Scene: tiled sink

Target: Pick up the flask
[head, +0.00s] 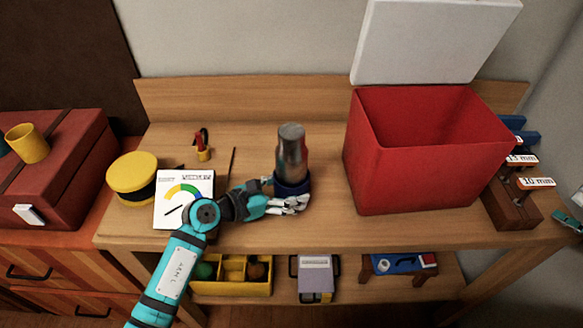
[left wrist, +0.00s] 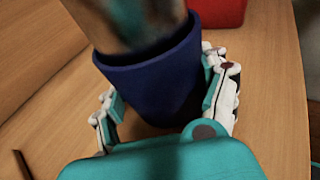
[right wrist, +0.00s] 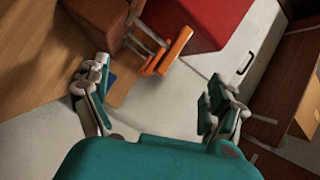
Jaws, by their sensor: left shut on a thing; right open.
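The flask (head: 291,150) is a grey metallic cylinder, upright near the middle of the wooden workbench. Its lower part sits in a dark blue cup-like sleeve (left wrist: 150,80) with a raised rim. My left gripper (head: 288,203) reaches in from the left and is shut around the blue lower part. In the left wrist view one finger lies on each side of the blue part. I cannot tell whether its base touches the bench. My right gripper (right wrist: 160,78) is open and empty; it also shows at the far right edge of the head view (head: 569,220).
A large red box (head: 425,170) with a raised white lid (head: 435,40) stands right of the flask. A white gauge card (head: 183,205), a yellow-black round item (head: 132,177) and a small red tool (head: 202,145) lie left. A labelled tool rack (head: 515,205) stands at right.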

